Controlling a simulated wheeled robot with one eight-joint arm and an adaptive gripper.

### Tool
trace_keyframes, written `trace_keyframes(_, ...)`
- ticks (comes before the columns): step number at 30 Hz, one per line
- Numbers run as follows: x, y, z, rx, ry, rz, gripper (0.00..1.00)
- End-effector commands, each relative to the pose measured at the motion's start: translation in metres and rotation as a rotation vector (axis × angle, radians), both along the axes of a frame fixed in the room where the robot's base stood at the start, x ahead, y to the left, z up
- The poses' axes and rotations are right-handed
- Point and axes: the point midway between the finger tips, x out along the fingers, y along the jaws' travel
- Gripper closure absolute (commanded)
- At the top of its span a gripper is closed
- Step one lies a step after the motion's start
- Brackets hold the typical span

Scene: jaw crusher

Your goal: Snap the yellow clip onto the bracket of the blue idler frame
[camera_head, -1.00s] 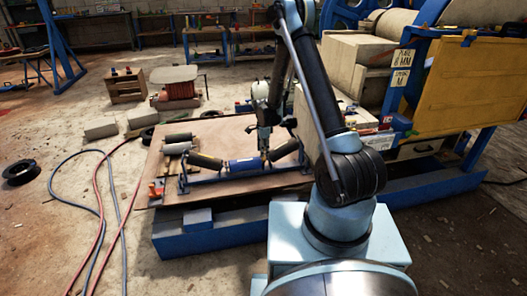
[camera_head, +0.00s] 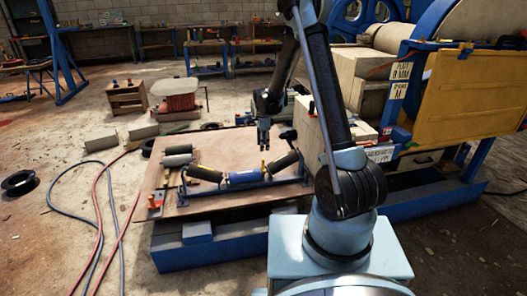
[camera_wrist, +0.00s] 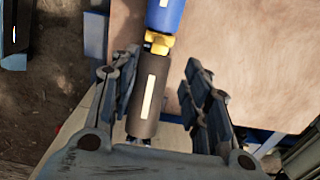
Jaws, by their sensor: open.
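The blue idler frame (camera_head: 222,192) lies on a wooden board, carrying a blue middle roller (camera_head: 243,178) and dark rollers at its sides. The small yellow clip (camera_head: 263,167) is at the joint between the blue roller and the right dark roller (camera_head: 283,163). In the wrist view the yellow clip (camera_wrist: 158,42) sits between the blue roller end and the dark roller (camera_wrist: 146,97). I cannot tell whether it is fully seated on the bracket. My gripper (camera_head: 264,142) is above the clip, apart from it, with open fingers, also seen in the wrist view (camera_wrist: 160,65).
The wooden board (camera_head: 225,147) has bare room behind the frame. Loose rollers (camera_head: 178,154) lie at its left, and an orange item (camera_head: 153,202) is at the front-left corner. The crusher with its yellow panel (camera_head: 474,92) stands at right. Hoses (camera_head: 97,215) cross the floor at left.

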Motion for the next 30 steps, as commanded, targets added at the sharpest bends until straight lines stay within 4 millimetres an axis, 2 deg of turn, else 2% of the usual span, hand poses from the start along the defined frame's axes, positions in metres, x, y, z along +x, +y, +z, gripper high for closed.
trace_keyframes(4, 0.0, 0.0, 0.007, 0.0, 0.0, 0.0, 0.57)
trace_keyframes(13, 0.0, 0.0, 0.008, 0.0, 0.0, 0.0, 0.57)
trace_keyframes(14, 0.0, 0.0, 0.008, 0.0, 0.0, 0.0, 0.61)
trace_keyframes(19, 0.0, 0.0, 0.001, 0.0, 0.0, 0.06, 1.0)
trace_keyframes(24, 0.0, 0.0, -0.008, -0.001, 0.0, 0.136, 1.0)
trace_keyframes(30, 0.0, 0.001, -0.021, -0.001, 0.0, 0.143, 1.0)
